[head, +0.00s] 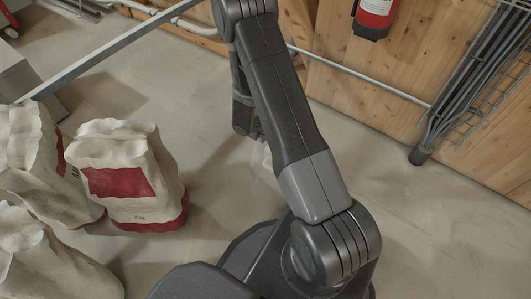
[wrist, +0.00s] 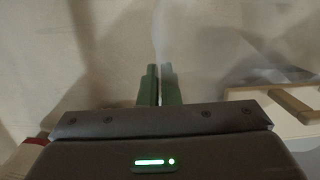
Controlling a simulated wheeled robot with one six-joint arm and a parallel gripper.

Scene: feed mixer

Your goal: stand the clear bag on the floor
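The clear bag (head: 262,160) is a pale, see-through shape low over the concrete floor in the head view, partly hidden behind my arm. In the wrist view it is a faint whitish film (wrist: 160,35) beyond the fingertips. My gripper (wrist: 159,84) has its two green fingers almost together, with a thin pale strip of the film between them. It is shut on the bag's upper part. My arm covers most of the gripper in the head view. Whether the bag's base touches the floor cannot be told.
Several white and red feed sacks (head: 125,175) stand at the left. A wooden wall (head: 400,85) with a fire extinguisher (head: 373,15) and cables (head: 470,85) is at the back right. A pale object with a wooden bar (wrist: 290,104) is at the wrist view's right. Floor lies bare between.

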